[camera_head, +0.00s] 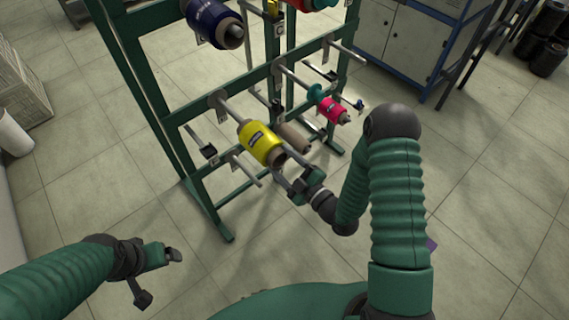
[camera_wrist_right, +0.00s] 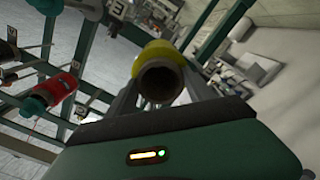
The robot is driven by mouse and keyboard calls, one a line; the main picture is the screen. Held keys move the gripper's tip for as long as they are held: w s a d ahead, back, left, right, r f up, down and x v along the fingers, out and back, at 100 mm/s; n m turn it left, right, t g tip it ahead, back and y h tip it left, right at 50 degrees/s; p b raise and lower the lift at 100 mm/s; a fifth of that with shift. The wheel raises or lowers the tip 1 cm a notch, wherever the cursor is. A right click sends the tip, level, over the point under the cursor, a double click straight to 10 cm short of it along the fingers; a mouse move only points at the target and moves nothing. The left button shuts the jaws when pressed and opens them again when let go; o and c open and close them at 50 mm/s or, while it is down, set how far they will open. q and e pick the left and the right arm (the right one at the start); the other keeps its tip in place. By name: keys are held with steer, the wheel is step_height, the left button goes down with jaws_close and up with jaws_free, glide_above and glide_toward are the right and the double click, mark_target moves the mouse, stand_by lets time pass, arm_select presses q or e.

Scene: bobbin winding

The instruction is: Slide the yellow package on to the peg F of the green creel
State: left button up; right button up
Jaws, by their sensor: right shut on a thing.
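The yellow package (camera_head: 257,141) is a yarn cone on a brown tube. It is at the middle-left of the green creel (camera_head: 168,121). In the head view a grey peg (camera_head: 229,110) runs from the creel bar to the package's far end and lines up with it; I cannot tell how deep the peg goes in. My right gripper (camera_head: 284,167) is shut on the package, its fingers on both sides of the near end. The package's open brown tube end faces the right wrist view (camera_wrist_right: 159,79). My left gripper (camera_head: 162,275) is open and empty, away from the creel.
A pink package (camera_head: 332,110) sits on a peg to the right. A brown tube (camera_head: 293,138) is just behind the yellow package. A dark blue package (camera_head: 214,22) is above. Bare pegs (camera_head: 245,168) stick out below. Floor in front of the creel is clear.

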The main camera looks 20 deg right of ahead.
steer(key=shift+b+x, duration=0.35)
steer(key=shift+x, duration=2.3)
steer(key=b+x, duration=0.1)
steer(key=x, duration=0.4)
steer(key=shift+w+a+f+b, duration=0.1)
steer(key=shift+w+b, duration=0.05)
steer(key=shift+b, duration=0.25)
steer(key=shift+w+a, duration=0.1)
steer(key=shift+w, duration=0.2)
